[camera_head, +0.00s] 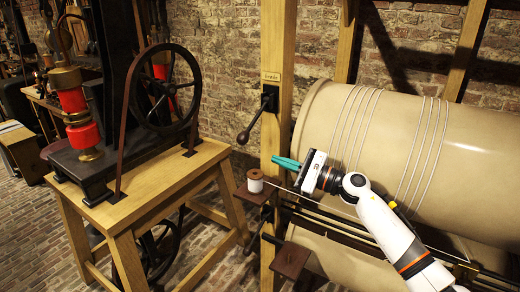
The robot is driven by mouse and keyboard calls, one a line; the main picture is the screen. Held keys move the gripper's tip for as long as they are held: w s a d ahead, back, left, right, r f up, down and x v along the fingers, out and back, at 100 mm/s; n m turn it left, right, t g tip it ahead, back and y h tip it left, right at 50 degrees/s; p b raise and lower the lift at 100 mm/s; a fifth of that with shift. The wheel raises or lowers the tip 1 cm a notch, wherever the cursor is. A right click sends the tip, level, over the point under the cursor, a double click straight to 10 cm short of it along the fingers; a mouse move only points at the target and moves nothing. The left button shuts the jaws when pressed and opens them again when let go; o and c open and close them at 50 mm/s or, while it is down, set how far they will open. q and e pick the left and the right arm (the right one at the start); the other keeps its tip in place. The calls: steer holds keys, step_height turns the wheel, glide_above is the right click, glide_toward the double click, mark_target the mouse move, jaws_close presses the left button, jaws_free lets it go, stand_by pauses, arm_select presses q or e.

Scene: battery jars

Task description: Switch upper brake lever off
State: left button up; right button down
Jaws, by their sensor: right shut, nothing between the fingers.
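The upper brake lever (256,121) is a dark rod on a black mount on the wooden post. It slants down to the left and ends in a round knob (243,138). A small label plate (271,77) sits above it on the post. My right gripper (281,162) comes in from the lower right with teal fingers shut and empty. Its tips point left, in front of the post in the picture, below and to the right of the knob, apart from it. My left gripper is out of view.
A white spool (255,182) stands on a small brown plate just below my right fingers. A large beige drum (400,140) wound with cord fills the right. A wooden table (160,178) carries a machine with a black wheel (163,90) at left.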

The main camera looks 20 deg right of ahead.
mark_target(255, 120)
steer(key=p+x, duration=0.3)
steer(key=x, duration=0.6)
steer(key=shift+w+a+r+p, duration=0.1)
steer(key=shift+w+r+p, duration=0.1)
steer(key=shift+p, duration=0.15)
steer(key=s+r+p, duration=0.2)
steer(key=p, duration=0.1)
steer(key=shift+s+a+r, duration=0.25)
steer(key=shift+s+a, duration=0.05)
steer(key=shift+a, duration=0.05)
